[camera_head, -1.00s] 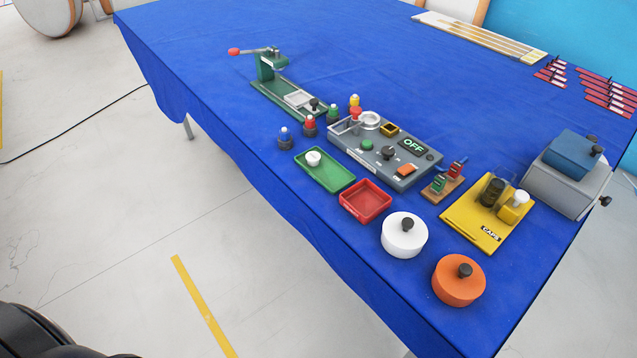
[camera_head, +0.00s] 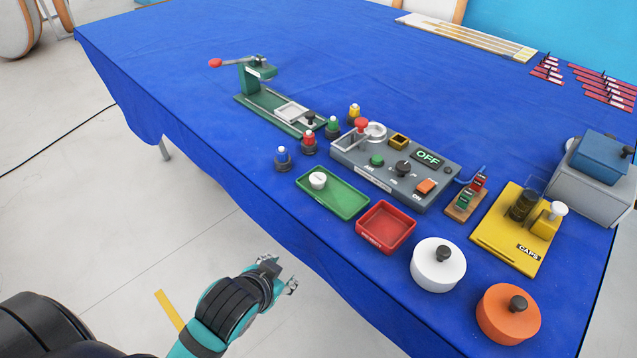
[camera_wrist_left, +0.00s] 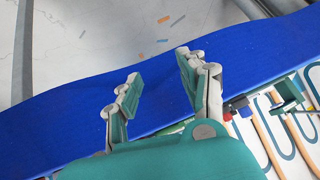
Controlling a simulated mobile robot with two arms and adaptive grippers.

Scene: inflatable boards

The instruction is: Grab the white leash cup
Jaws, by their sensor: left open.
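A small white round cup (camera_head: 318,180) sits in the green tray (camera_head: 345,203) near the table's front edge. It looks like the white leash cup, though I cannot read a label on it. A larger white round pot with a black knob (camera_head: 438,266) stands further right on the table. My left gripper (camera_head: 279,275) is open and empty, in front of the table's edge and below the green tray in the picture. In the left wrist view its two fingers (camera_wrist_left: 157,80) are spread apart, with blue cloth and floor beyond. My right gripper is not in view.
A red tray (camera_head: 385,229) lies right of the green one. Behind stand a grey control box (camera_head: 395,170), several coloured-top bottles and a green press (camera_head: 280,105). An orange pot (camera_head: 508,315) and yellow CAPS stand (camera_head: 505,245) are at right. The blue table's left back is clear.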

